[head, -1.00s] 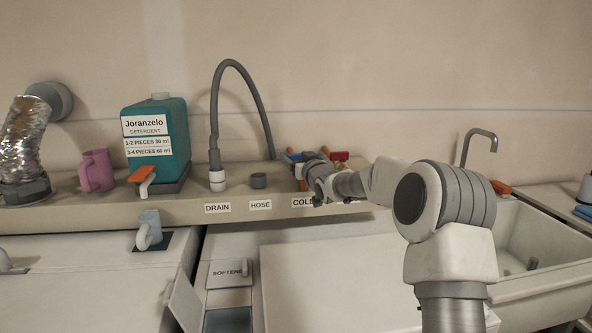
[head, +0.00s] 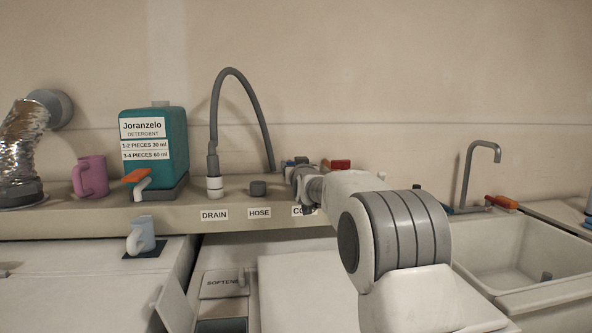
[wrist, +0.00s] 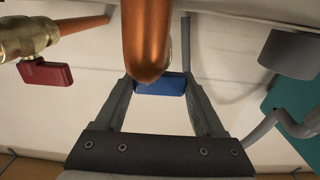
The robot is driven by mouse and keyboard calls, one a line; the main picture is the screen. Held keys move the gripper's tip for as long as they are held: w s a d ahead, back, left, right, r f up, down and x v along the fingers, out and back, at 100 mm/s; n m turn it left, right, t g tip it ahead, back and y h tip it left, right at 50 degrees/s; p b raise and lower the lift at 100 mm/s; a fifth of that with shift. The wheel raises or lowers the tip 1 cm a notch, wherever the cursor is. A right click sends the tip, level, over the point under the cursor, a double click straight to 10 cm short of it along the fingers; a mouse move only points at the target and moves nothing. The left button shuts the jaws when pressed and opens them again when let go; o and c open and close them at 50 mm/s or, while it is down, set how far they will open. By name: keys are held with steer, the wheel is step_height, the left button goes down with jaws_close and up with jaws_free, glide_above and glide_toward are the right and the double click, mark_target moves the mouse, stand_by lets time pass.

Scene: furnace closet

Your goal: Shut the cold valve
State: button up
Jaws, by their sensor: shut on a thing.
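The blue valve handle (wrist: 162,86) sits between the two fingers of my gripper (wrist: 160,92) in the wrist view, behind a copper pipe (wrist: 147,45) that crosses the front of it. The fingers are closed on the handle's ends. In the head view my gripper (head: 300,172) is at the valves above the partly covered COLD label (head: 302,210). My gripper and arm hide most of the blue handle there.
A red valve handle (head: 338,164) is just right of my gripper. The grey hose (head: 262,122) arches close on the left, beside a short grey cap (head: 258,188). Teal detergent (head: 165,138) and a pink mug (head: 94,176) stand further left. A sink (head: 535,262) lies right.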

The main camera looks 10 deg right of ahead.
steer(key=shift+d+f, duration=0.1)
steer(key=o, duration=1.3)
steer(key=shift+o, duration=0.2)
steer(key=shift+s, duration=0.3)
steer(key=s, duration=1.6)
steer(key=shift+s+a+p, duration=0.2)
steer(key=shift+s+p, duration=0.1)
steer(key=shift+s, duration=0.1)
